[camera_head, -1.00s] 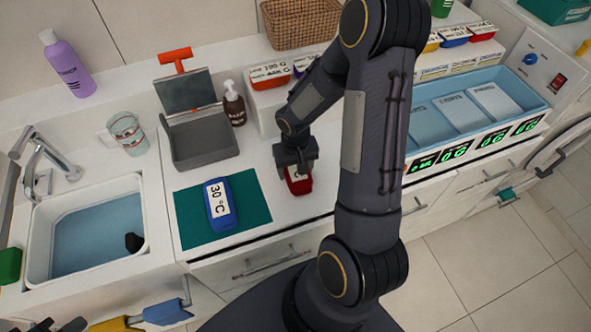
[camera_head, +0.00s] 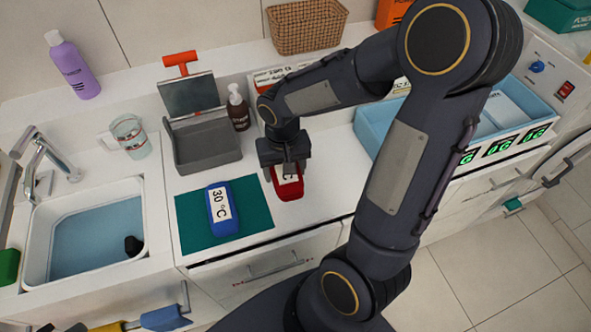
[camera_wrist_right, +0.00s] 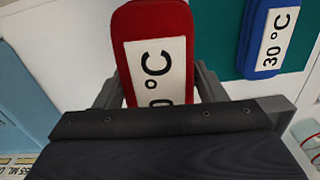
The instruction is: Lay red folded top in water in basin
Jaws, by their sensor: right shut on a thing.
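The red folded top (camera_head: 289,187) carries a white label ending in "°C". My right gripper (camera_head: 284,167) is shut on it and holds it over the white counter, right of the green mat. In the right wrist view the red top (camera_wrist_right: 151,22) sits between the two fingers of the right gripper (camera_wrist_right: 155,92), its label partly hidden by the gripper body. The basin (camera_head: 37,258) is at the left, with blue water (camera_head: 92,240) in it and a small dark object (camera_head: 133,245) at its right side. My left gripper is not in view.
A blue folded item (camera_head: 221,209) marked 30 °C lies on the green mat (camera_head: 257,207), between the red top and the basin. A grey open box (camera_head: 207,150), a glass cup (camera_head: 130,137) and a tap (camera_head: 40,160) stand behind.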

